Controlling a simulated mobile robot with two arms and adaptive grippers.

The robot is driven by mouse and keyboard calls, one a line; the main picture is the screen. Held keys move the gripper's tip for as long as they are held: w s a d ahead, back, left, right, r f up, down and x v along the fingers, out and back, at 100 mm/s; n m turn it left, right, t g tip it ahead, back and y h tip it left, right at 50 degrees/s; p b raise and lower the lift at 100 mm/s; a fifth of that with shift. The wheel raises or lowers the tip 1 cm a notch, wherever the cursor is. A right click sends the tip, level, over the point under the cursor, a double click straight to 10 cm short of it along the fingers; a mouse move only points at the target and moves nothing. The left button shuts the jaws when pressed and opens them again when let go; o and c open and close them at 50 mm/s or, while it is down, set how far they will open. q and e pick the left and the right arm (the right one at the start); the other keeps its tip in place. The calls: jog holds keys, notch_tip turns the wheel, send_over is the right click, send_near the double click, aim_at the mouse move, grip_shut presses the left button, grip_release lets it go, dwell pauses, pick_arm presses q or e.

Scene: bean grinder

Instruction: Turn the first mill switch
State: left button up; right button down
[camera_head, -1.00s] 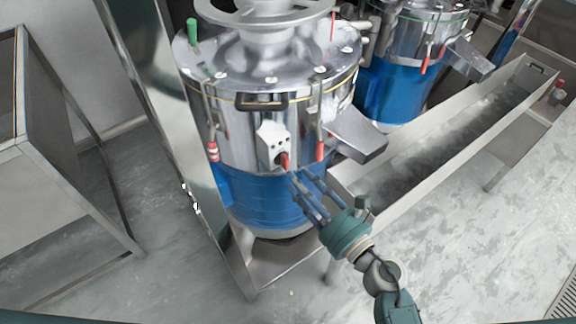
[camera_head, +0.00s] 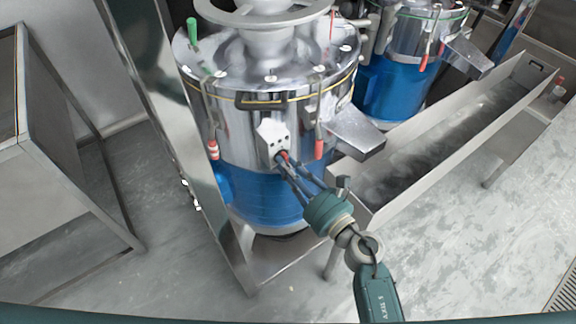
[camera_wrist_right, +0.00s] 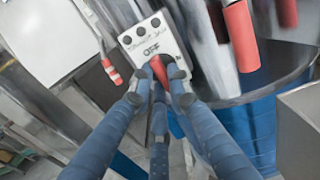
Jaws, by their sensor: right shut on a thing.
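The first mill (camera_head: 270,190) is a steel drum with a blue lower body, in the middle of the head view. Its white switch plate (camera_head: 271,137) is on the front, with a red switch knob (camera_head: 283,155). In the right wrist view the knob (camera_wrist_right: 158,72) sits below printed letters on the plate (camera_wrist_right: 150,40). My right gripper (camera_head: 284,161) reaches up from the lower right. Its blue fingers (camera_wrist_right: 160,85) are shut around the red knob and cover part of it. My left gripper is not in view.
Red-handled latches (camera_head: 319,148) hang on the drum beside the switch. A steel spout (camera_head: 357,136) juts out to the right, above a long metal trough (camera_head: 450,135). A second blue mill (camera_head: 395,90) stands behind. A metal frame (camera_head: 65,180) is at left.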

jog(key=shift+m, duration=0.4)
jog(key=shift+d+r+m+p, duration=0.15)
jog(key=shift+m+p, duration=1.5)
jog(key=shift+m, duration=2.65)
jog(key=shift+a+r+m+p, duration=0.15)
jog(key=shift+m+p, duration=1.45)
jog(key=shift+m, duration=2.7)
jog(key=shift+d, duration=0.1)
jog(key=c, duration=1.7)
grip_release()
jog(key=shift+o, duration=0.2)
jog(key=v, duration=1.2)
